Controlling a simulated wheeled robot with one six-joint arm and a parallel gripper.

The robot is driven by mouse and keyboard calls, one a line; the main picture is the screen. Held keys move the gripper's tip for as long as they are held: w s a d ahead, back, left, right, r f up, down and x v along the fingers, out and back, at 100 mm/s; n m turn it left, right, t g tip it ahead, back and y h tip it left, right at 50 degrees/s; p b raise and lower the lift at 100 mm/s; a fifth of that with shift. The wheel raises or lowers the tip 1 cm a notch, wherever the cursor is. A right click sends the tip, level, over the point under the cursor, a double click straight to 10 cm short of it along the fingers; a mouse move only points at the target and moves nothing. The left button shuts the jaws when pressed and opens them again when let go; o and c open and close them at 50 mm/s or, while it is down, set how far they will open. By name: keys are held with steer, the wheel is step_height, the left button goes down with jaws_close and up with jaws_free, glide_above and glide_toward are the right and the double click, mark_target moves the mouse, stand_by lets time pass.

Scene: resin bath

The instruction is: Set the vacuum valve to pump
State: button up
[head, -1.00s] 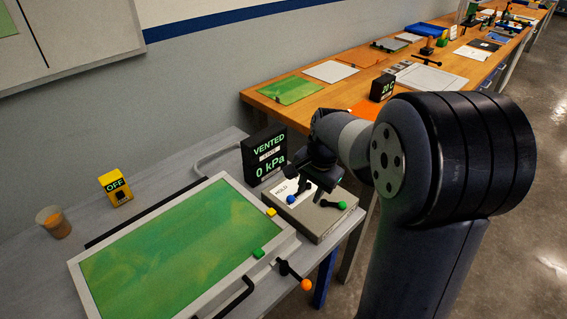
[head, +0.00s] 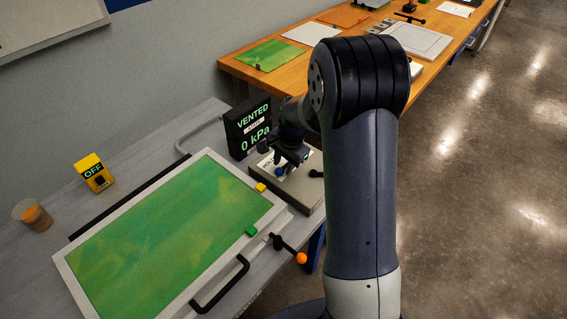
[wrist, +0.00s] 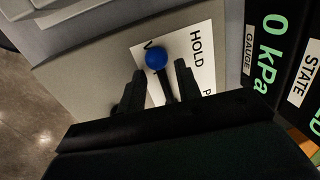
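The vacuum valve is a lever with a blue ball knob (wrist: 156,57) on a black stem, over a white label (wrist: 197,50) reading HOLD, with a V at one side and a P at the other. The knob sits by the V. It also shows in the head view (head: 279,172), below my gripper. My gripper (wrist: 160,70) is open, with one finger on each side of the lever and gaps visible between. The gauge display (head: 250,128) reads VENTED and 0 kPa; part of it shows in the wrist view (wrist: 275,50).
A framed green panel (head: 170,240) lies left of the valve box (head: 312,198). An orange-knobbed handle (head: 300,258) sticks out at its front. A yellow OFF switch box (head: 94,172) and a cup (head: 33,215) stand behind. My arm covers part of the valve box.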

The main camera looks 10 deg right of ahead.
steer(key=shift+f, duration=0.25)
jaws_close()
stand_by(0.3)
